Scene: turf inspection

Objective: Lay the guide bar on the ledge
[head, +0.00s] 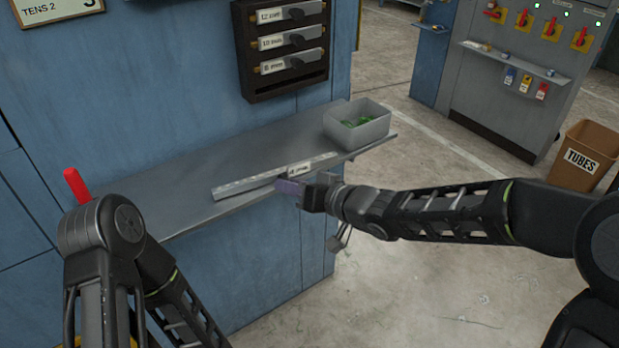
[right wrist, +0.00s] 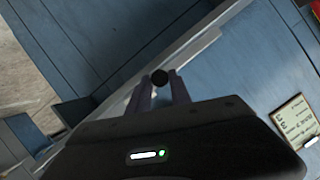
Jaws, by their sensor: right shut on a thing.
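The guide bar (head: 246,186) is a long, flat grey bar with a white label, seen over the front part of the ledge (head: 190,215) in the head view. My right gripper (head: 289,189) is at the front edge of the ledge and shut on the bar's black knob (right wrist: 160,76), which shows between the fingertips in the right wrist view. The bar lies roughly along the ledge. I cannot tell whether it touches the surface or hangs just above it. My left arm shows at the lower left, but its gripper is out of view.
A grey bin (head: 345,138) with green pieces stands at the ledge's right end. A dark rack (head: 240,60) with several labelled bars hangs on the blue wall above. A red handle (head: 75,185) stands at the left. The ledge's left part is clear.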

